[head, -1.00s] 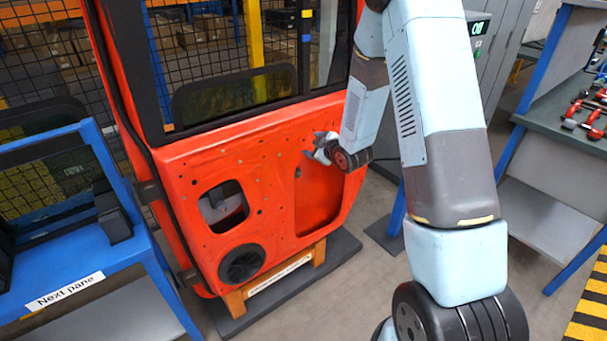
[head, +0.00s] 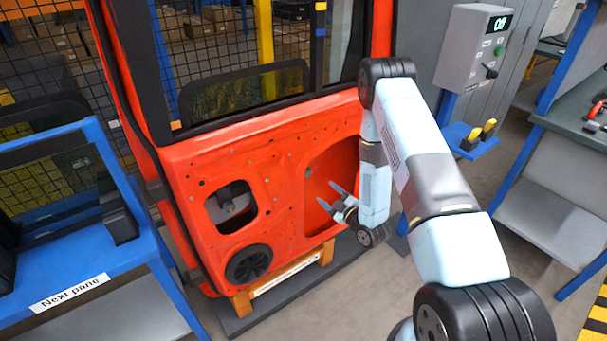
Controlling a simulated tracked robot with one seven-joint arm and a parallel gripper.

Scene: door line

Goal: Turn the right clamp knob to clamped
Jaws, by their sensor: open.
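The red door (head: 275,165) stands upright in the middle of the head view. Its left opening (head: 231,207) is dark, with a small grey knob-like part (head: 227,206) inside. At its right is a larger red recess (head: 340,160). I cannot make out a right clamp knob; my gripper and arm cover part of that side. My gripper (head: 327,194) is open and empty, its two fingers pointing left in front of the lower part of the recess. I cannot tell whether they touch the door.
A grey control box (head: 474,48) with a display, and a blue shelf holding yellow-handled tools (head: 483,134), are at the right. A workbench (head: 565,150) stands far right. Grey floor lies between.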

